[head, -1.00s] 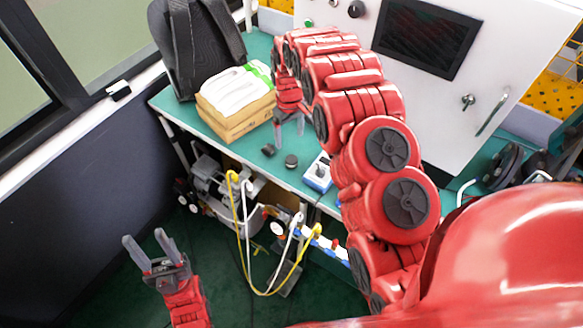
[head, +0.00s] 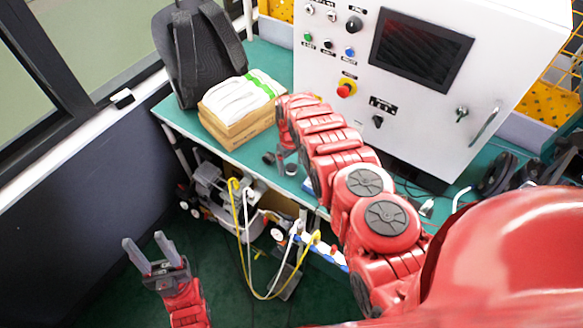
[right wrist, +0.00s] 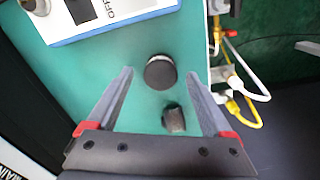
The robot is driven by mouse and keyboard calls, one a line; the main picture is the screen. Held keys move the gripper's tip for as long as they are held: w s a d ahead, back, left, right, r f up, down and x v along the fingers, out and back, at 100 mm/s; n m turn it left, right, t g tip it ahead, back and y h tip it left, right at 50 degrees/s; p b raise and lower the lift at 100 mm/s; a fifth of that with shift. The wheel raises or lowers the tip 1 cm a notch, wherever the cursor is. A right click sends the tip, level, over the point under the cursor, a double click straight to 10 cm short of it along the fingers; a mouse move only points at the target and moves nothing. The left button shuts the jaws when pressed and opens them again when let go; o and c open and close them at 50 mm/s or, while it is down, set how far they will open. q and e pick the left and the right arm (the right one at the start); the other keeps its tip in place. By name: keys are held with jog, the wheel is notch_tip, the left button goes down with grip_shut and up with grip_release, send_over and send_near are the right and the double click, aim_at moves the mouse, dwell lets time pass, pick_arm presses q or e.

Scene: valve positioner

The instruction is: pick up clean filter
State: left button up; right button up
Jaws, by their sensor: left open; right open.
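Two small dark round parts lie on the green table. One (right wrist: 160,72) stands on its flat end with its round dark top showing. The other (right wrist: 174,118) is shorter-looking, brownish-grey and seems to lie on its side. In the head view they are the dark spots (head: 291,169) and (head: 268,158) near the front edge. I cannot tell which is the clean filter. My right gripper (right wrist: 159,76) is open and points down over them, with both parts between its fingers in the picture; it holds nothing. My left gripper (head: 148,256) is open and empty, off the table at lower left.
A blue-and-white meter (right wrist: 120,20) lies close by on the table. A cardboard box (head: 238,125) with white cloths and a black backpack (head: 190,60) stand at the left. A white control cabinet (head: 340,110) stands behind. Yellow and white hoses (head: 240,225) hang by the front edge.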

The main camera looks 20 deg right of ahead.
jog(key=shift+f, duration=0.6)
grip_shut()
